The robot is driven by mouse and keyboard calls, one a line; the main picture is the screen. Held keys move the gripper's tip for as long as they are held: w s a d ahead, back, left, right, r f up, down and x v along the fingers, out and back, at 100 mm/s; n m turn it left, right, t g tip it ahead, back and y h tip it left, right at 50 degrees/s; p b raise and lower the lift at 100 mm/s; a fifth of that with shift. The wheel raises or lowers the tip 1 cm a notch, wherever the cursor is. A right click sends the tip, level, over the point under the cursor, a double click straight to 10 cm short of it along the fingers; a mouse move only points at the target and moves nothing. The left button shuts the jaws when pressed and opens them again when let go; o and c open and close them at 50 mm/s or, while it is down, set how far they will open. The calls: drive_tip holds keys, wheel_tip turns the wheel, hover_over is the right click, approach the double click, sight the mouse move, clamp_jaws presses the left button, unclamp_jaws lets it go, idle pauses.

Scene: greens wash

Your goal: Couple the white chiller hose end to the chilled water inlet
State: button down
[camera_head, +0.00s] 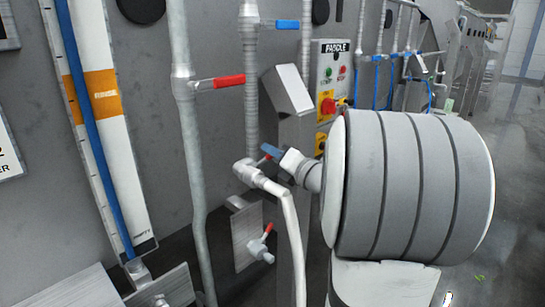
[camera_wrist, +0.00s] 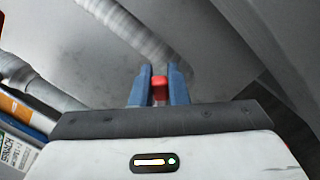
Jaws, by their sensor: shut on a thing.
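The white hose (camera_head: 290,225) rises from below and ends in a pale elbow fitting (camera_head: 247,172). That fitting meets the lower end of a vertical ribbed pipe (camera_head: 251,110) on the grey wall; I cannot tell how firmly they are joined. My gripper (camera_head: 269,152), with blue fingers, is just right of this joint. In the wrist view my gripper (camera_wrist: 160,88) is shut on a small red piece (camera_wrist: 160,86), seemingly a lever end. The red also shows beside the fingers in the head view (camera_head: 267,157). The rest of the red piece is hidden.
A red-handled valve (camera_head: 228,81) is on the left pipe, and a blue-handled one (camera_head: 287,24) is above. A low red-handled valve (camera_head: 262,246) sits beneath. The PADDLE control box (camera_head: 331,85) is behind my arm. A blue tube (camera_head: 92,120) runs down the left panel.

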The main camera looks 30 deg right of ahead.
drive_tip(key=c, duration=1.4)
unclamp_jaws()
drive_tip(key=v, duration=0.7)
drive_tip(key=shift+s+b, duration=0.3)
drive_tip(key=shift+s, duration=0.1)
drive_tip(key=shift+d, duration=0.1)
